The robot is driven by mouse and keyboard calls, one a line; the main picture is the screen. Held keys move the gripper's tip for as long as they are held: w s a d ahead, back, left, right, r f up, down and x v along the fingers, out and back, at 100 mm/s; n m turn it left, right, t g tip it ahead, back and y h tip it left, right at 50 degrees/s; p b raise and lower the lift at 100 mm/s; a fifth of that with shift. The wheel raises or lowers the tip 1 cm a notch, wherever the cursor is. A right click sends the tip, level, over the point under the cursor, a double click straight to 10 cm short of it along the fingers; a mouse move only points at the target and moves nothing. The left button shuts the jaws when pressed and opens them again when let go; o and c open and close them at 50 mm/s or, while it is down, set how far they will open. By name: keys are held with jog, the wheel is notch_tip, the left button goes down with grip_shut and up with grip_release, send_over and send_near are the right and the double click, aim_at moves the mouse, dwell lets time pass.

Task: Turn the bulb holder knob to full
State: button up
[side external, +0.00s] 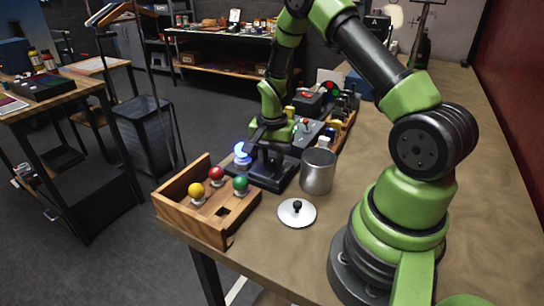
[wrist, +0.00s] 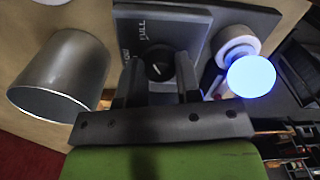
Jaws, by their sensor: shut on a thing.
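The bulb holder (side external: 268,180) is a dark base near the table's left edge, behind the wooden box. Its bulb (side external: 241,152) glows blue-white; it also shows lit at the right in the wrist view (wrist: 252,77). The black knob (wrist: 158,63) has a short slanted white mark. Printed "FULL" and another, partly hidden label lie beside it; the exact setting is hard to read. My gripper (wrist: 159,80) points down over the holder, its two fingers on either side of the knob, shut on it. In the side view the knob is hidden by my gripper (side external: 272,152).
A metal can (side external: 318,172) stands close right of the holder. A white lid with a black knob (side external: 297,212) lies in front. A wooden box (side external: 209,230) holds yellow, red and green balls. Other devices (side external: 312,130) stand behind.

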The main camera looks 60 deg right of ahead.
aim_at(272, 159)
jog(key=o, duration=0.9)
notch_tip(272, 159, up, 10)
jog(key=s+a+r+n+t, duration=0.3)
jog(key=a+r+n, duration=0.2)
jog(key=a+r, duration=0.5)
jog(key=s+a+r+n+t, duration=0.1)
jog(key=s+a+r+n, duration=0.1)
jog(key=s, duration=0.2)
jog(key=s+a+r+n+t+y, duration=0.1)
jog(key=s+a+r+n, duration=0.1)
jog(key=s, duration=0.1)
jog(key=s+a+r+n+t+y, duration=0.1)
jog(key=s+a+r+n+t, duration=0.1)
jog(key=s+r, duration=0.1)
jog(key=shift+s+a, duration=0.4)
jog(key=shift+s, duration=0.45)
